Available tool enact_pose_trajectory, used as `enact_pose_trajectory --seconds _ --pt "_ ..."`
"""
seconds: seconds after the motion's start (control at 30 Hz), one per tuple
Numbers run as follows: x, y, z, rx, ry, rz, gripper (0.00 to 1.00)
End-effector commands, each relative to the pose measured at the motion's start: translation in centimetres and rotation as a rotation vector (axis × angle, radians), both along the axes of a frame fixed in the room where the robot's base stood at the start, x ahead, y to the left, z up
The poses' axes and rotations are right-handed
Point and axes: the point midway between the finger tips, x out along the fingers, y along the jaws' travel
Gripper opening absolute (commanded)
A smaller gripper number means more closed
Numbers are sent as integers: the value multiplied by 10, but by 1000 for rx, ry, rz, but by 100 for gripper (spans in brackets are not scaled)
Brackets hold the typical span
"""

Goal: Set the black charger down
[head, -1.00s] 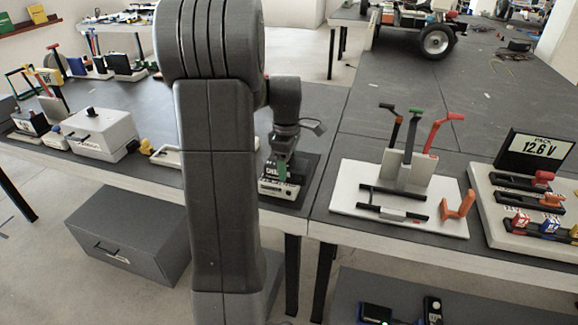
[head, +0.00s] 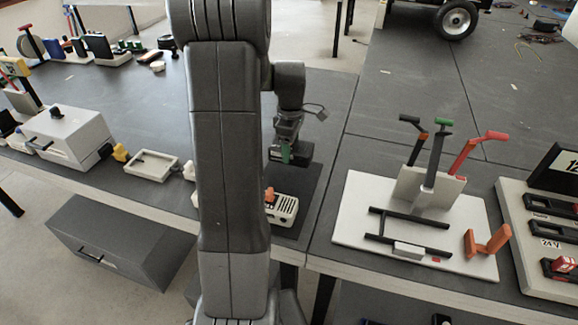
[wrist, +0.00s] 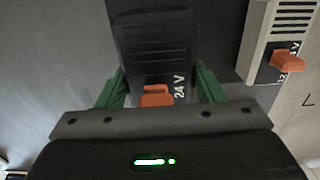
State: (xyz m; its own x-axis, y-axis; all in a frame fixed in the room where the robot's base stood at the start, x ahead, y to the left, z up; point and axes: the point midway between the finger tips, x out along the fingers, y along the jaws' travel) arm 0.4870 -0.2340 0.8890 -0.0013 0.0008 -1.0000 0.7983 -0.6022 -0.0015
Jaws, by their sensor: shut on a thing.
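The black charger (wrist: 155,45) has a ribbed top, a white "24 V" label and an orange tab. It sits between the green fingers of my gripper (wrist: 160,92), which is shut on it. In the head view my gripper (head: 291,154) is over the back part of the dark mat (head: 312,190), with the black charger (head: 274,154) partly hidden by the fingers. I cannot tell whether its underside touches the surface.
A beige charger (head: 285,210) with an orange tab stands on the mat in front of my gripper; it also shows at the right in the wrist view (wrist: 262,35). A white tool board (head: 350,225) stands to the right. A shallow tray (head: 152,166) lies left.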

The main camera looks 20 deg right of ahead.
Motion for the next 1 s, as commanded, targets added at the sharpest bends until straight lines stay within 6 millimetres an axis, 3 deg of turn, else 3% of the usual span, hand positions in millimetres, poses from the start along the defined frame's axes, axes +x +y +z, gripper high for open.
enact_pose_trajectory --seconds 0.5,0.87,0.9,1.0 --pt "0 0 -56 0 0 0 25" --pt "0 0 -61 -1 -2 0 25" --pt "0 0 -60 -1 -1 0 70" --pt "0 0 -59 -1 -1 0 83"
